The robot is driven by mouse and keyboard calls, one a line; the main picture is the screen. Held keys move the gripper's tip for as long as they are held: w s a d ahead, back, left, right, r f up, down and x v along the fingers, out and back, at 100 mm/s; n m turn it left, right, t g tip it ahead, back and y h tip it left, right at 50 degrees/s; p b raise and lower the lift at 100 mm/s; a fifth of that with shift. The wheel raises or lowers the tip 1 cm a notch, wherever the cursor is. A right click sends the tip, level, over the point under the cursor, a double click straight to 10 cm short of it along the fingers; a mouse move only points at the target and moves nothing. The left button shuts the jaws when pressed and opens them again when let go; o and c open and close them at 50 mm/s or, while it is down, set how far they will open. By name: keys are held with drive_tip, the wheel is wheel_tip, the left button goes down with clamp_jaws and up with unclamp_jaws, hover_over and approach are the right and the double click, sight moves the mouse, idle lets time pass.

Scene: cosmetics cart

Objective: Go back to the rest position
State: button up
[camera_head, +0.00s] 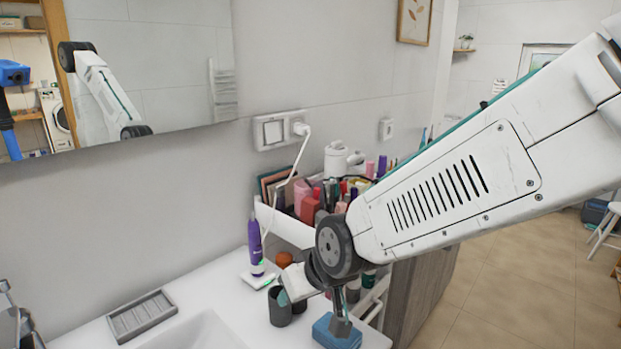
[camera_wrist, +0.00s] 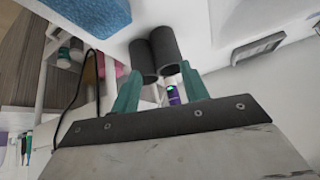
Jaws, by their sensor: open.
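My gripper (camera_head: 284,297) is low over the white washbasin counter, beside two dark grey cups (camera_head: 280,306). It is partly hidden behind my wrist in the head view. In the wrist view my gripper's (camera_wrist: 160,68) two teal fingers are spread apart. The two cups (camera_wrist: 142,60) show side by side just beyond and between the fingertips. Nothing is clearly held; whether a finger touches a cup, I cannot tell. My arm reaches down from the upper right across the head view.
A blue sponge-like block (camera_head: 337,331) lies at the counter's front right. A purple device (camera_head: 255,245) stands behind the cups, near a white cord running to the wall outlet (camera_head: 280,130). A crowded cosmetics cart (camera_head: 283,222) stands behind my wrist. A grey soap dish (camera_head: 142,316) lies left.

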drive_tip(key=s+d+r+m+g+h, duration=0.1)
drive_tip(key=s+d+r+m, duration=0.1)
drive_tip(key=s+d, duration=0.4)
drive_tip(key=s+d+r+m+g+h, duration=0.1)
drive_tip(key=s+d+r+m+h, duration=0.1)
drive_tip(key=s+d, duration=0.5)
drive_tip(key=s+d+r+m+g+h, duration=0.1)
drive_tip(key=s+d+r, duration=0.3)
drive_tip(key=d, duration=1.2)
drive_tip(key=s+m, duration=0.1)
drive_tip(key=s, duration=0.1)
drive_tip(key=shift+s+r+g+h, duration=0.3)
drive_tip(key=shift+s+g, duration=0.05)
drive_tip(key=shift+g, duration=0.05)
drive_tip(key=shift+d, duration=0.1)
